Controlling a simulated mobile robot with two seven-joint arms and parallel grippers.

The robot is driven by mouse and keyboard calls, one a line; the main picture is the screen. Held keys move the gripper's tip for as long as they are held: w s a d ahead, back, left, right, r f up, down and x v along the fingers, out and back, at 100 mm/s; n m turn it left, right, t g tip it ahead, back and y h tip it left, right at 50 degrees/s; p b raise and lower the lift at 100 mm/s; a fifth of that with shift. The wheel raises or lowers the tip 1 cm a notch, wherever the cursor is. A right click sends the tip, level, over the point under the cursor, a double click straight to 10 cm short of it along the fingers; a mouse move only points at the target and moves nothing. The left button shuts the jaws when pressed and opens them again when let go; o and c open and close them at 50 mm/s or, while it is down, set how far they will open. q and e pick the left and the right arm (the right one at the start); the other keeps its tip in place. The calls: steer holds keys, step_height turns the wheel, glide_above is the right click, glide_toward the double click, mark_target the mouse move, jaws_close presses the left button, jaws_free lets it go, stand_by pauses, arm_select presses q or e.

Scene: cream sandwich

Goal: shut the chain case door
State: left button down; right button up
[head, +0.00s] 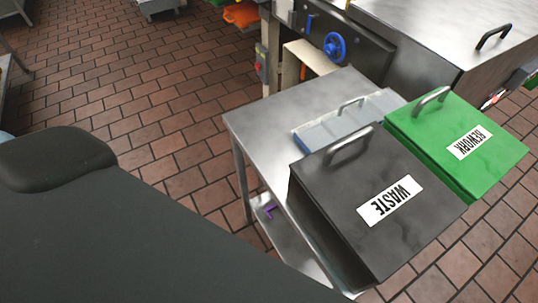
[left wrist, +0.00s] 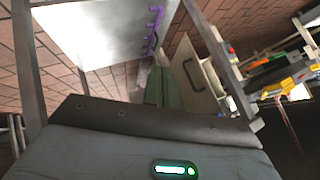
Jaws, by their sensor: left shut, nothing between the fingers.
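A cream panel (left wrist: 198,82) with a dark handle stands beyond my left gripper in the left wrist view; it looks like the chain case door. In the head view, a cream part (head: 312,56) shows under the machine's dark front, beside the steel table; I cannot tell how far the door stands open. My left gripper (left wrist: 163,78) shows in the left wrist view with its dark fingers shut and empty, pointing toward the panel's left side. I cannot tell whether they touch it. My right gripper is in neither view.
A steel table (head: 262,115) carries a black WASTE bin (head: 345,205), a green REWORK bin (head: 430,125) and a grey-blue lidded tray (head: 318,132). A purple rack (left wrist: 153,32) is on its lower shelf. A blue handwheel (head: 335,47) is on the machine.

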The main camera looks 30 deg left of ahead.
arm_select(q)
steer(key=w+f+m+t+y+b, duration=0.1)
steer(key=w+m+t+y+b, duration=0.3)
steer(key=w, duration=0.7)
steer(key=w+r+m+t+y+b, duration=0.25)
steer(key=w+r+b, duration=0.25)
steer(key=w+r, duration=0.3)
steer(key=a+f+p+x, duration=0.1)
steer(key=x, duration=1.3)
steer(key=shift+s+a+t+h, duration=0.15)
steer(key=shift+s+t+h, duration=0.1)
steer(key=shift+t+h, duration=0.2)
